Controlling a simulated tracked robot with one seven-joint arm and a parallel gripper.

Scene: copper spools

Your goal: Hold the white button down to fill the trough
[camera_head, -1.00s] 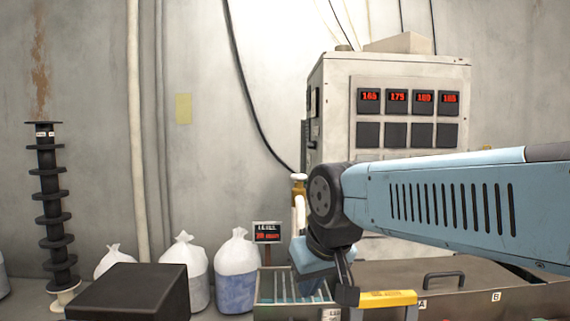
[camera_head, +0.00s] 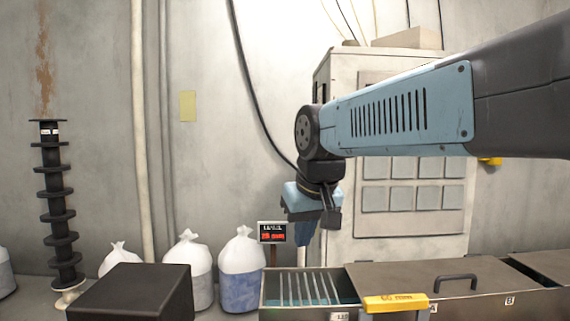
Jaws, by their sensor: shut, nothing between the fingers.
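The trough (camera_head: 268,302) is an open metal basin with pale bars across it and blue-green liquid inside, at the bottom centre. A small level sign (camera_head: 272,232) with red digits stands behind it; the digits are too small to read. My gripper (camera_head: 304,240) is shut and empty. It points down above the back of the trough, in front of the grey cabinet (camera_head: 332,245). I cannot make out a white button. My arm covers the upper part of the cabinet and the pipe behind the wrist.
A yellow block (camera_head: 395,303) sits at the trough's right end, beside a brown lid (camera_head: 440,270) with a black handle. A dark box (camera_head: 130,290) is at front left. Filled bags (camera_head: 240,270) and a black spool stack (camera_head: 56,210) stand along the wall.

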